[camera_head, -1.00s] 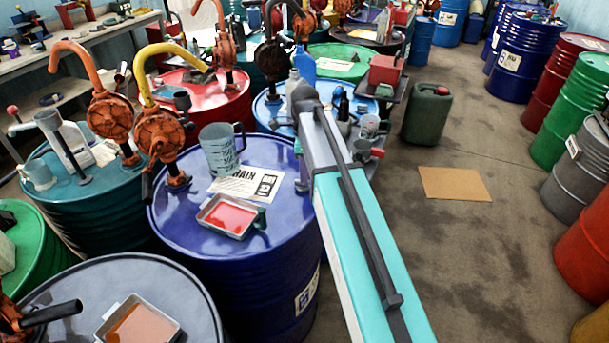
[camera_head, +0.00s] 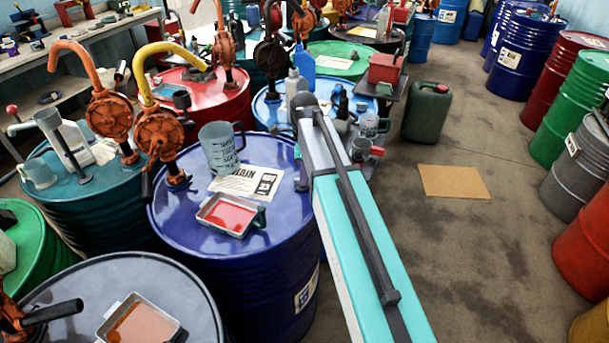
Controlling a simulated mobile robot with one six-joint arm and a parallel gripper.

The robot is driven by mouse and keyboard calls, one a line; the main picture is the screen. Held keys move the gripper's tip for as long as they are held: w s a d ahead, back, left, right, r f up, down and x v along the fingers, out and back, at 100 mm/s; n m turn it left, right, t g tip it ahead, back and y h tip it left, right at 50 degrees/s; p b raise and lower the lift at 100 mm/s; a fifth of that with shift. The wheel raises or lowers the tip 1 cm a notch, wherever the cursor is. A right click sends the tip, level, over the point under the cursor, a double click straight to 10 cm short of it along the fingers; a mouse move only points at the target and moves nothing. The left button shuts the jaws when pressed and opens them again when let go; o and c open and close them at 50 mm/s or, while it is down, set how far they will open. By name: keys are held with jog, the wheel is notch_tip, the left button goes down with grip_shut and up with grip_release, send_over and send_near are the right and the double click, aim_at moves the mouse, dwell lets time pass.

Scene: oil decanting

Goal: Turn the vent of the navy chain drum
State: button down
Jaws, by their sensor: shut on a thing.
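The navy chain drum (camera_head: 240,272) stands in the middle of the view, with a white printed sheet (camera_head: 262,181) on its lid. Its vent is at the right of the lid, largely covered by my arm. My gripper (camera_head: 299,168) shows only as a small dark part beside the arm, down at that right edge of the lid. It is shut, apparently on the vent; the contact itself is hidden. The vent's turned angle cannot be told.
On the navy lid are a clear measuring jug (camera_head: 218,148), a tray of red liquid (camera_head: 228,215) and a yellow-spouted hand pump (camera_head: 157,137). Other drums crowd the left and back. A cluttered stand (camera_head: 372,150) is right of my arm. The floor with cardboard (camera_head: 453,181) is open.

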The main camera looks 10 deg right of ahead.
jog(key=shift+n, duration=0.5)
jog(key=n, duration=0.3)
jog(key=shift+w+n+p, duration=0.1)
jog(key=shift+n+p, duration=0.2)
jog(key=shift+p, duration=0.1)
jog(key=n, duration=0.4)
jog(key=shift+w, duration=0.1)
jog(key=n, duration=0.4)
jog(key=shift+w+a+n+p, duration=0.1)
jog(key=shift+a+n+p, duration=0.05)
jog(key=shift+n+p, duration=0.25)
jog(key=n, duration=0.4)
jog(key=shift+a+f, duration=0.1)
jog(key=shift+a, duration=0.05)
jog(key=shift+n, duration=0.4)
jog(key=c, duration=1.8)
grip_release()
jog(key=shift+o, duration=0.2)
jog(key=shift+w, duration=0.1)
